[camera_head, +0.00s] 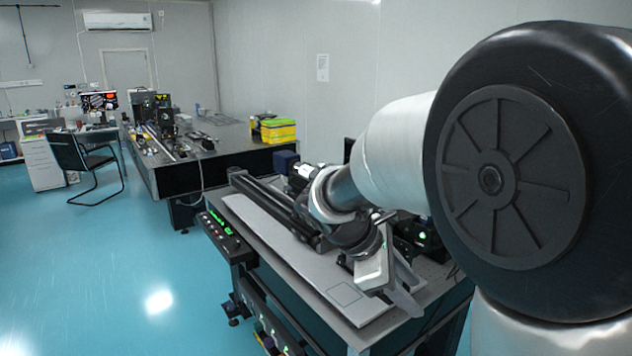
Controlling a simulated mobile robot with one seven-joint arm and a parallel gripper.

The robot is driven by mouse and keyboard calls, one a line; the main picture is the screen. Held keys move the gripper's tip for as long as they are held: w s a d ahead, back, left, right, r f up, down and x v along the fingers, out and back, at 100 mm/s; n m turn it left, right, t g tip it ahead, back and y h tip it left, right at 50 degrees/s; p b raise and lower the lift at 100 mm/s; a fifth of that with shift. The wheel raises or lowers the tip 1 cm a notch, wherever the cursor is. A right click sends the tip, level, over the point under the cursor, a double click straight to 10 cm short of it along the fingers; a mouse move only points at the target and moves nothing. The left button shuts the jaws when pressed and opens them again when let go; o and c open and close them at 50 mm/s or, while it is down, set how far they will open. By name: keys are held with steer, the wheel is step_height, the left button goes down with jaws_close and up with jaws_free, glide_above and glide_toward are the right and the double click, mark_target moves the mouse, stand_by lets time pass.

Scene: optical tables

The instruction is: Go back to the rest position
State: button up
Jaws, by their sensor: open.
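My arm reaches in from the right and extends over the near optical table (270,250). My gripper (392,295) is at the arm's end, above the near right part of the light grey board on that table. The fingers point down and toward the right front, and I see nothing between them. The arm's large black joint hides much of the right side of the view.
A black rail (275,205) lies along the board. A control box with green lights (222,228) is on the table's left edge. A second optical table (180,172) with equipment and a yellow-green box (278,131) stands behind. A chair (85,160) is at left; the blue floor is clear.

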steer(key=s+a+r+m+t+y, duration=0.1)
steer(key=s+r+m+t+y, duration=0.1)
steer(key=s+m, duration=0.5)
steer(key=s+a+r+m+t+y+p, duration=0.1)
steer(key=s+r+m+y, duration=0.2)
steer(key=s+m+y, duration=0.2)
steer(key=s+m, duration=0.3)
steer(key=s, duration=0.2)
steer(key=shift+s+a+r+t+y, duration=0.3)
steer(key=shift+s+a+r+t, duration=0.05)
steer(key=shift+s+a+t, duration=0.05)
steer(key=shift+c, duration=0.4)
